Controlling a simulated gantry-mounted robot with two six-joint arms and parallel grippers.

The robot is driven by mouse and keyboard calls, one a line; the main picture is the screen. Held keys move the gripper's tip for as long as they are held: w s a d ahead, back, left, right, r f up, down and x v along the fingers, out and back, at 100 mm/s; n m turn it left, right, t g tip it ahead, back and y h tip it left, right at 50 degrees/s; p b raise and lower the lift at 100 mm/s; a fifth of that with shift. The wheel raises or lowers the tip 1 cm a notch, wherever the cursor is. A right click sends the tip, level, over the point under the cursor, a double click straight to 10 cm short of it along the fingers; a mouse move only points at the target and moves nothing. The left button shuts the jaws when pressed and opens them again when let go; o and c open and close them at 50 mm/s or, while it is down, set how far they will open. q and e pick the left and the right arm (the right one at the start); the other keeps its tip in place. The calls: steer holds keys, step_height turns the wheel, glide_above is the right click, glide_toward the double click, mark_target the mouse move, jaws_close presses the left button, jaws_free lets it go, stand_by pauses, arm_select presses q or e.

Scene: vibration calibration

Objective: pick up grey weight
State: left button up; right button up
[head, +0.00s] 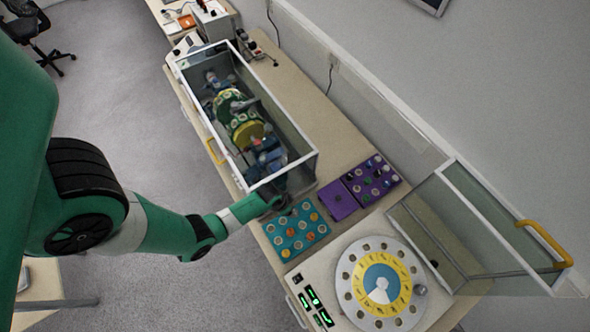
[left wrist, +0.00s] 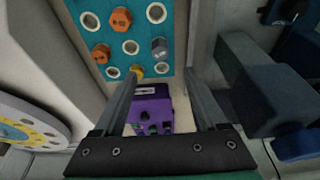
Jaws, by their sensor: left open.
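The grey weight (left wrist: 159,47) is a small dark grey hex-shaped piece seated in the teal tray (left wrist: 141,18) in the left wrist view. Orange weights (left wrist: 121,19) and a yellow weight (left wrist: 136,69) sit near it in the same tray. My left gripper (left wrist: 160,76) is open and empty, its two fingers apart, with the grey weight appearing just beyond the fingertips. In the head view the left gripper (head: 274,201) is at the far left corner of the teal tray (head: 305,241). I cannot make out the grey weight clearly there. My right gripper is not in view.
A glass-walled case (head: 298,164) with machinery stands right behind the gripper. A purple box (head: 337,201) and a purple tray (head: 381,192) of small pieces are right of the teal tray. A round dial device (head: 349,300) with an open clear lid (head: 469,206) stands in front.

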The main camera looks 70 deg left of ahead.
mark_target(295, 211)
arm_select(q)
steer(key=b+x, duration=0.5)
steer(key=x, duration=0.1)
steer(key=shift+a+f, duration=0.1)
steer(key=b+x, duration=0.2)
steer(key=x, duration=0.3)
steer(key=shift+f+b, duration=0.1)
steer(key=shift+b, duration=0.2)
jaws_close()
